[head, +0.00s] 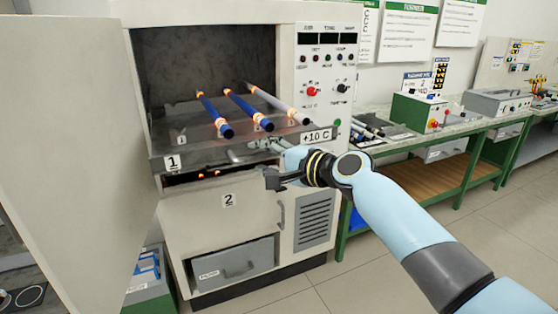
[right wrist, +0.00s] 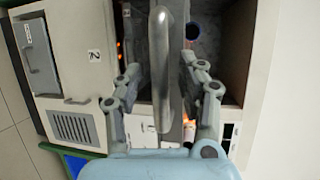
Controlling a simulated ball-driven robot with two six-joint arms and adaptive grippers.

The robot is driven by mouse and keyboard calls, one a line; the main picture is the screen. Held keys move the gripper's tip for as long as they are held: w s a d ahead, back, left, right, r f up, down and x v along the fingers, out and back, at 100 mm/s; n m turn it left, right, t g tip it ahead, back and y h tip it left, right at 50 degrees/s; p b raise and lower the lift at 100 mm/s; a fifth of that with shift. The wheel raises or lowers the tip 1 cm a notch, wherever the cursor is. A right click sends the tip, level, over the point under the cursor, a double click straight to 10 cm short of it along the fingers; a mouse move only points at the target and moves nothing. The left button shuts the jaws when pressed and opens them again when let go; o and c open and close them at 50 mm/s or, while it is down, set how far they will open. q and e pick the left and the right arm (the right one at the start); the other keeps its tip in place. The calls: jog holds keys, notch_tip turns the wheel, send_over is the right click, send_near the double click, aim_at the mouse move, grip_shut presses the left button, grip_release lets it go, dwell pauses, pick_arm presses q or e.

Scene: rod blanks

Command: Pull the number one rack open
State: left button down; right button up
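The number one rack (head: 196,160) is a grey metal shelf in the upper chamber of the cabinet. Its front edge carries a "1" label at the left and a "+10 C" label at the right. Three rods with glowing orange bands lie on it: two blue ones (head: 216,117) (head: 248,111) and a paler one (head: 277,103). My right gripper (head: 268,160) is at the rack's front. In the right wrist view the bar handle (right wrist: 163,70) runs between the fingers of my right gripper (right wrist: 158,75), with gaps on both sides. My left gripper is out of view.
The cabinet door (head: 75,150) stands wide open at the left. Below the rack is a panel marked "2" (head: 228,200), with a drawer (head: 233,262) beneath. A green-framed workbench (head: 440,140) with instruments stands at the right. Floor (head: 400,285) is clear in front.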

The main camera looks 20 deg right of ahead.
jog(key=v, duration=1.1)
jog(key=shift+s, duration=0.2)
